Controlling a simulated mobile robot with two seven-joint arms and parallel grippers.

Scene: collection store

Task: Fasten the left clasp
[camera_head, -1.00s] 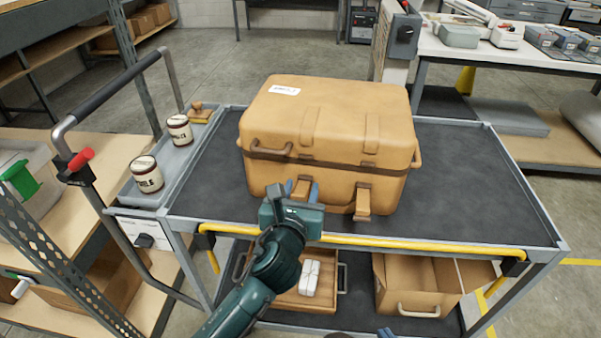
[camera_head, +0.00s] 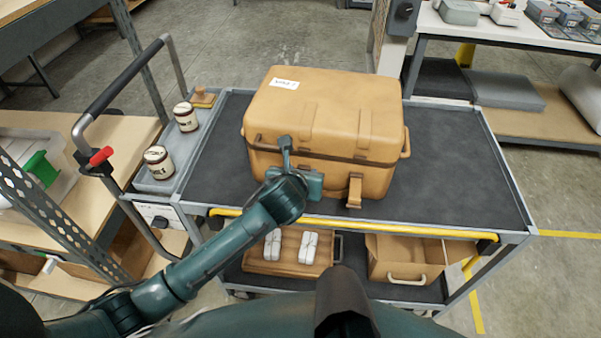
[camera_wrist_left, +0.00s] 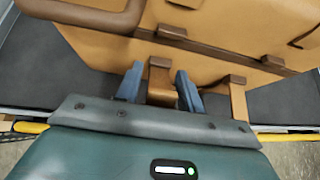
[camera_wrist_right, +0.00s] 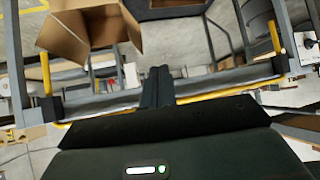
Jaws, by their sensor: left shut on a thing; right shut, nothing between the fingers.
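A tan case (camera_head: 325,105) with a brown seam strip stands shut on the top deck of a cart. My left gripper (camera_head: 286,150) is at its front, by the seam. My right gripper (camera_wrist_right: 158,86) is shut and empty, away from the case.
The black cart deck (camera_head: 450,160) is free right of the case. A yellow rail (camera_head: 370,228) runs along its front edge. Two labelled jars (camera_head: 186,117) stand in a side tray at left. An open box (camera_head: 405,258) and a tan tray (camera_head: 290,255) are below.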

